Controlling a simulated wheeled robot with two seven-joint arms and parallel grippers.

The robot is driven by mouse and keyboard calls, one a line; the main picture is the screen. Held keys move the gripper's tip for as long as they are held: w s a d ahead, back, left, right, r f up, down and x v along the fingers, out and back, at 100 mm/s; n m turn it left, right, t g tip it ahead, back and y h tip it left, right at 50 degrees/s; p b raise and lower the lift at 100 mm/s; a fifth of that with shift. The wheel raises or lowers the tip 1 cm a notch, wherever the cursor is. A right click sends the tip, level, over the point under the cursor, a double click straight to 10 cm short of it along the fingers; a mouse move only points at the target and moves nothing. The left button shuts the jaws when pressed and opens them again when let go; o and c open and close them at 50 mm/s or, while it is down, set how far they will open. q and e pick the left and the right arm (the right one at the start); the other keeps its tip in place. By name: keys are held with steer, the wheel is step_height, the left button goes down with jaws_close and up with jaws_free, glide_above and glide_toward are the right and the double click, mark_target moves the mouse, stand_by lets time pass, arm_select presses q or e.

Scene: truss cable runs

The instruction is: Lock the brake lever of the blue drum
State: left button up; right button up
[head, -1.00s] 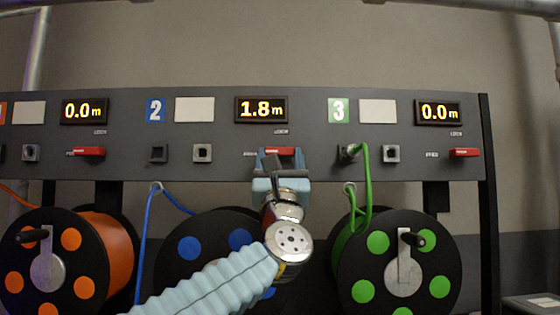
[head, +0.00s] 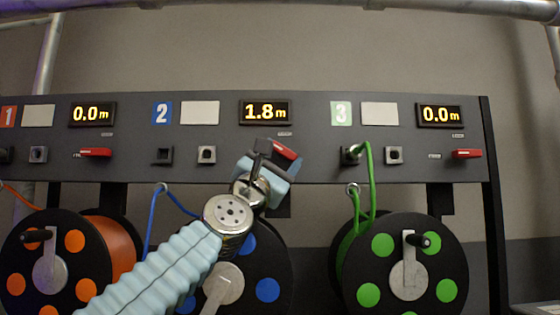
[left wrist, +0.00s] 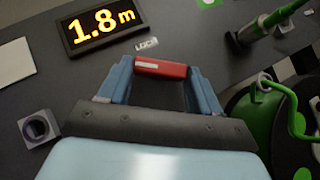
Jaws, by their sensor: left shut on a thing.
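The blue drum (head: 267,290) hangs below panel 2, partly hidden by my left arm. Its red brake lever (head: 286,149) sits on the panel under the 1.8 m display (head: 265,112). The lever is tilted, its left end higher than its right, below the small LOCK label (head: 284,134). My left gripper (head: 272,158) is shut on the lever and turned at a slant. In the left wrist view the lever (left wrist: 160,67) lies between the blue fingertips, with the LOCK label (left wrist: 146,44) just beyond. My right gripper is not in view.
The orange drum's lever (head: 96,152) and the green drum's lever (head: 467,154) lie level. A green cable (head: 369,180) is plugged in right of my gripper. A blue cable (head: 150,225) hangs left of my arm. The green drum (head: 405,290) stands at lower right.

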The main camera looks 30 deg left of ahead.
arm_select(q)
steer(key=shift+m+h, duration=0.5)
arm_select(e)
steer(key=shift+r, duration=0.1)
arm_select(q)
steer(key=o, duration=1.1)
steer(key=shift+c, duration=0.2)
steer(key=shift+s+f+b, duration=0.3)
steer(key=shift+b, duration=0.05)
steer(key=b+v, duration=0.6)
steer(key=v, duration=0.7)
steer(key=shift+s+r, duration=0.15)
steer(key=shift+r, duration=0.1)
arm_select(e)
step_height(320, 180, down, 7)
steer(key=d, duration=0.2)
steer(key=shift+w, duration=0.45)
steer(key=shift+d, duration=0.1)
